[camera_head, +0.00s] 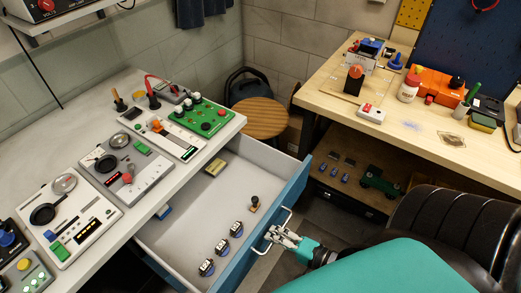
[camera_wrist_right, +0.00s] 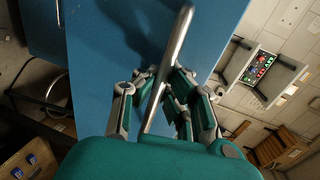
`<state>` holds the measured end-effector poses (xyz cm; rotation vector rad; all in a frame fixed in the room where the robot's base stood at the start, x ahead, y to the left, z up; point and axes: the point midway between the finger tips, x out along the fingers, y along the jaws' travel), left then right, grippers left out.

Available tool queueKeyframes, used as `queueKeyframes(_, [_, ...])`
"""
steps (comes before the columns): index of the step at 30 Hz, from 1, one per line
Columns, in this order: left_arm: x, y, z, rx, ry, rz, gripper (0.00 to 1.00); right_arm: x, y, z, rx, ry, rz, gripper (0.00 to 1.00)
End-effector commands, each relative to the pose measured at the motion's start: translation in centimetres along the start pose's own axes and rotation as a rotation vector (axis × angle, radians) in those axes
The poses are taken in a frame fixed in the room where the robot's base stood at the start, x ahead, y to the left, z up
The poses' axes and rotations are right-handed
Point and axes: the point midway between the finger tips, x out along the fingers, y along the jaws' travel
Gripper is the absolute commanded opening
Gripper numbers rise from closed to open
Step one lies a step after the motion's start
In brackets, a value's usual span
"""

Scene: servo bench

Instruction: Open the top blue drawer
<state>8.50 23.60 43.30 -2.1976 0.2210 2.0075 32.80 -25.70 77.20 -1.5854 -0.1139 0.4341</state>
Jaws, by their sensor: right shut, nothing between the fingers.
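The top blue drawer (camera_head: 296,187) stands pulled out from under the grey bench, its light interior showing. Its silver bar handle (camera_head: 288,214) is on the blue front. My right gripper (camera_head: 274,236) is at this handle, fingers shut. In the right wrist view the handle (camera_wrist_right: 176,45) runs between and past the fingers of the gripper (camera_wrist_right: 160,75), in front of the blue drawer face (camera_wrist_right: 100,45). I cannot tell whether the fingers touch the bar. My left gripper is not in view.
Inside the drawer lie several small servos (camera_head: 221,246), a dark knob-topped piece (camera_head: 254,203) and an olive block (camera_head: 215,166). Panels and switches cover the grey bench (camera_head: 100,95). A wooden stool (camera_head: 260,118) stands behind the drawer. A wooden workbench (camera_head: 400,130) is at right.

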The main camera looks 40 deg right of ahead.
Motion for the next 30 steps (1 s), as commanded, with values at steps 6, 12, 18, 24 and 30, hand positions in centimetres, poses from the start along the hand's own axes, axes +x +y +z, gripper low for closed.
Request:
queueKeyframes(6, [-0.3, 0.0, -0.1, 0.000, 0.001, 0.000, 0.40, -1.7, 0.3, 0.0, 0.000, 0.000, 0.000, 0.00])
queueKeyframes(12, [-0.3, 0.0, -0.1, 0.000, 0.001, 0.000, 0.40, -2.0, 0.4, -0.1, 0.000, 0.001, -0.001, 0.00])
queueKeyframes(18, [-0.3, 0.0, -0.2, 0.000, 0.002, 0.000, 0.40, -2.0, 0.4, -0.1, 0.000, 0.001, -0.001, 0.00])
queueKeyframes(24, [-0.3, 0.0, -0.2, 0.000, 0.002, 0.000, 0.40, -2.0, 0.4, 0.0, 0.000, 0.001, -0.001, 0.19])
queueKeyframes(30, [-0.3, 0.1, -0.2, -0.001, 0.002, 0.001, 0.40, -2.0, 0.4, 0.0, 0.000, 0.000, -0.001, 0.21])
